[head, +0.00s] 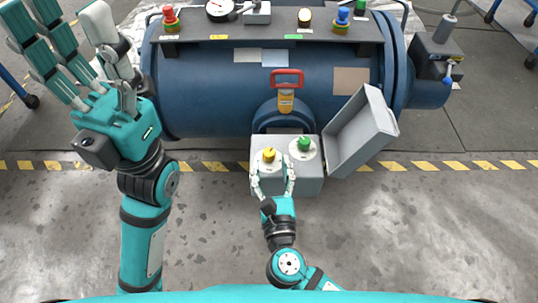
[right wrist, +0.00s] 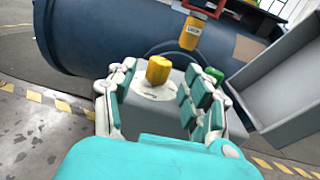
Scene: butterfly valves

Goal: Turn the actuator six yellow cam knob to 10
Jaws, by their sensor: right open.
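The yellow cam knob (head: 269,155) stands on a round white dial on top of a grey actuator box (head: 309,185). It also shows in the right wrist view (right wrist: 159,69), upright, with the dial plate (right wrist: 152,92) below it. The dial markings are too small to read. My right gripper (head: 272,174) is open, with its fingers on both sides of the knob's near side. In the right wrist view (right wrist: 160,92) a gap shows between the fingers and the knob. My left gripper (head: 98,75) is raised at the left, fingers extended and apart, empty.
A green knob (head: 304,144) stands on a second dial just right of the yellow one. The box's grey lid (head: 361,132) hangs open at the right. The floor in front is clear.

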